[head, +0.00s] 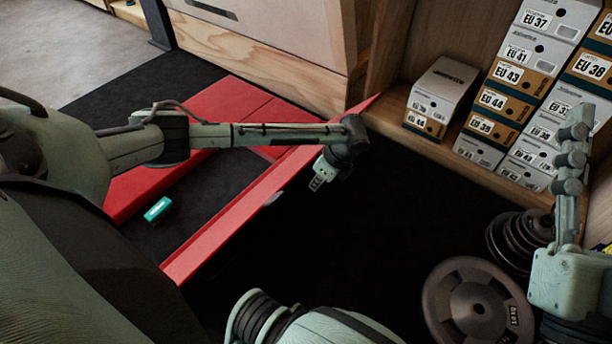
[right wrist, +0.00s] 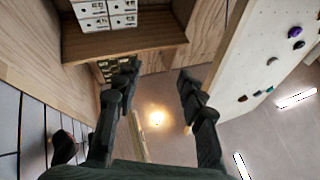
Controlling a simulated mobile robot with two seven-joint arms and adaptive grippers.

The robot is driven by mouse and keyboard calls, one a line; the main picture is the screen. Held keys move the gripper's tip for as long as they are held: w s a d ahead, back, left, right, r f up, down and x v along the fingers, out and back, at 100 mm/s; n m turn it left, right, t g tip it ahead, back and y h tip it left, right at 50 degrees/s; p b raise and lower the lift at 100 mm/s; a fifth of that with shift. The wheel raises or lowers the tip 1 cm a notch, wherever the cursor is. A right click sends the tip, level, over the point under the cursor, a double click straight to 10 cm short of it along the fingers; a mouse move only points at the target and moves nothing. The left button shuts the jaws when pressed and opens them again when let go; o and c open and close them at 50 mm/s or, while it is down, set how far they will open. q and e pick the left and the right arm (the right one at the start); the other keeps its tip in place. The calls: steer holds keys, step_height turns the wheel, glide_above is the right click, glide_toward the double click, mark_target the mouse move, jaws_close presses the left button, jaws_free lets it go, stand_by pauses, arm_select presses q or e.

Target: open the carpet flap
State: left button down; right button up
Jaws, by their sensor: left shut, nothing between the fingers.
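The carpet flap (head: 262,200) stands tilted up, its long red edge running diagonally from lower left to upper right in the head view. Left of it is a red-framed opening (head: 132,192) with a dark inside. A small teal box (head: 158,210) lies in there. My left gripper (head: 317,183) is shut and empty, just right of the raised red edge, over the black carpet. I cannot tell if it touches the flap. My right gripper (right wrist: 158,72) is open and empty in the right wrist view, its two fingers well apart, away from the flap.
Weight plates (head: 478,305) lie on the black carpet at lower right. A wooden shelf with stacked shoe boxes (head: 440,92) stands at the upper right. A wooden cabinet (head: 250,62) borders the back. Black carpet between flap and plates is clear.

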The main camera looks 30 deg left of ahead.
mark_target(295, 172)
arm_select(q)
steer(key=shift+w+a+r, duration=0.1)
steer(key=shift+a+r, duration=0.2)
steer(key=shift+a, duration=0.65)
steer(key=shift+w+a+r, duration=0.1)
steer(key=shift+a+r, duration=0.15)
steer(key=shift+a, duration=0.65)
arm_select(e)
steer(key=shift+s+d+r+t, duration=0.35)
steer(key=shift+s+r+t, duration=0.1)
steer(key=shift+r+t, duration=0.25)
